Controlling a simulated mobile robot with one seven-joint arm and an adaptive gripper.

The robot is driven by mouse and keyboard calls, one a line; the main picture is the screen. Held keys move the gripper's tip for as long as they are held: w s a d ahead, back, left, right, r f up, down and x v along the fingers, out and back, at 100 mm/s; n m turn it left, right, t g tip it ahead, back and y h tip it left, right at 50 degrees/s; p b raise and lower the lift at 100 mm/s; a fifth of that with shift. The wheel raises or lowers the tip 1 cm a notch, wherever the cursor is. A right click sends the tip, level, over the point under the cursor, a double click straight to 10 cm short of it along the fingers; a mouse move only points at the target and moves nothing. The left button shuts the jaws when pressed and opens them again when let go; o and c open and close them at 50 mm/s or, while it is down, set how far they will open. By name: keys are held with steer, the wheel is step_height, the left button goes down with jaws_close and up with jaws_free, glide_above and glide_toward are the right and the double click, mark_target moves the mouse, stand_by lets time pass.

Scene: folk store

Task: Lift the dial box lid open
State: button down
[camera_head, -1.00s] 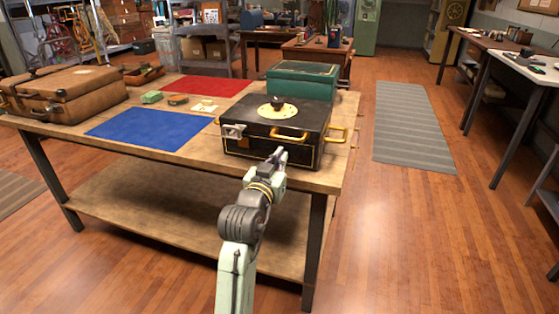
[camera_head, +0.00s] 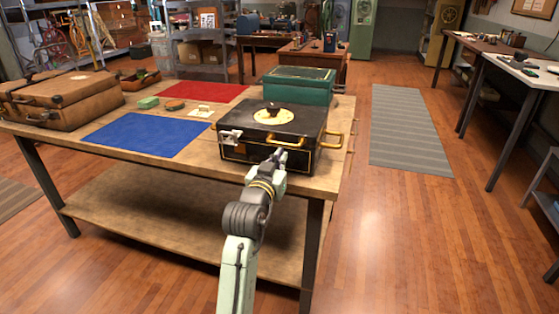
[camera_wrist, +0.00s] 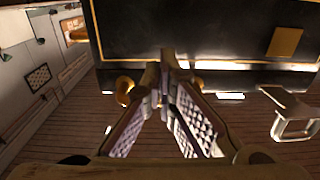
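The dial box (camera_head: 265,160) is black with gold trim and stands on the table's front right part. Its lid (camera_head: 308,122) is down and carries a round cream dial (camera_head: 272,115). A gold front handle (camera_head: 287,141) is on its front, with a silver latch (camera_head: 230,138) to the left. My gripper (camera_head: 277,157) is at the box front, just below the handle. In the wrist view, my gripper (camera_wrist: 165,72) has its fingertips together at the box edge, beside gold handle parts (camera_wrist: 125,88). I cannot tell whether any handle lies between the fingers.
A green case (camera_head: 300,84) stands right behind the box. A blue mat (camera_head: 147,133), a red mat (camera_head: 205,91) and a brown suitcase (camera_head: 62,97) lie to the left on the table (camera_head: 190,170). The floor right of the table is open.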

mark_target(283, 136)
steer(key=shift+x, duration=1.4)
steer(key=shift+s+a, duration=0.1)
steer(key=shift+s, duration=0.2)
steer(key=shift+r+p, duration=1)
steer(key=shift+r, duration=0.4)
steer(key=shift+w+r+p, duration=0.1)
steer(key=shift+r+p, duration=0.85)
steer(key=shift+r, duration=0.4)
